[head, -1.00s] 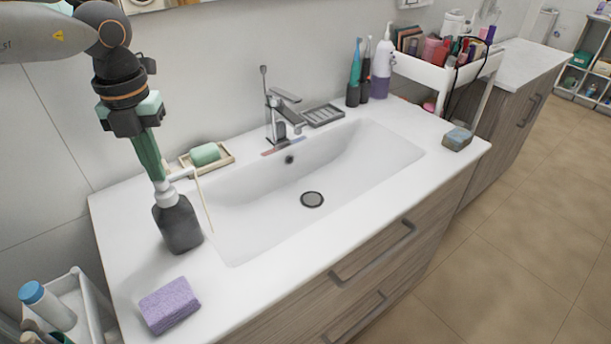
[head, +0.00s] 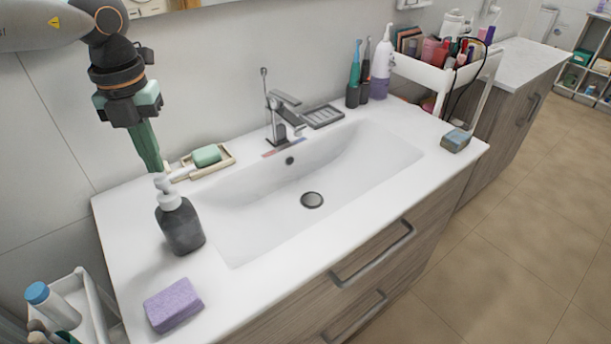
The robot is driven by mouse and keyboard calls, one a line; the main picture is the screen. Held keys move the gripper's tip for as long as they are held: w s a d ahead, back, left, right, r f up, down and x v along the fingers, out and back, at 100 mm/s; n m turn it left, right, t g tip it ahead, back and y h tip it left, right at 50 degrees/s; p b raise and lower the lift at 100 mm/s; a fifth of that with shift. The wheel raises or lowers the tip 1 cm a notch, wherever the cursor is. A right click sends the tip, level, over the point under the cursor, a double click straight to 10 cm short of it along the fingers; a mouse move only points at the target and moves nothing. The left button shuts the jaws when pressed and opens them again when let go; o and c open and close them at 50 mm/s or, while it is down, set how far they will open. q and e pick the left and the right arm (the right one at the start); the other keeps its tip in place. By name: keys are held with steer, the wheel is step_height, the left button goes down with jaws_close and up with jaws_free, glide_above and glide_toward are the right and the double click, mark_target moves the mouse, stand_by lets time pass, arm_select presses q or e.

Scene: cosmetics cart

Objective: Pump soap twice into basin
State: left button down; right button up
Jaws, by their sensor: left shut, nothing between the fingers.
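The soap dispenser (head: 180,228), a dark grey bottle with a white pump head (head: 166,190), stands upright on the counter at the basin's left edge. The white basin (head: 270,215) is sunk into the counter, with a round drain (head: 312,200) in it. My left gripper (head: 156,168) points down with its green fingers shut and empty. Its tips are just above or behind the pump head; I cannot tell whether they touch it. No soap stream shows at the nozzle. My right gripper is not in view.
A green soap bar (head: 206,155) in a dish lies behind the basin, left of the faucet (head: 283,118). A purple sponge (head: 172,305) lies at the front left, and a blue-grey block (head: 455,140) at the right. A loaded white cart (head: 438,75) stands beyond.

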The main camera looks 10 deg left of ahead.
arm_select(q)
steer(key=shift+f, duration=0.15)
steer(key=shift+f+b, duration=1.3)
steer(key=shift+b, duration=0.05)
steer(key=shift+r, duration=0.1)
steer(key=shift+r+p, duration=1)
steer(key=shift+r, duration=0.4)
step_height(320, 180, up, 6)
steer(key=p, duration=0.4)
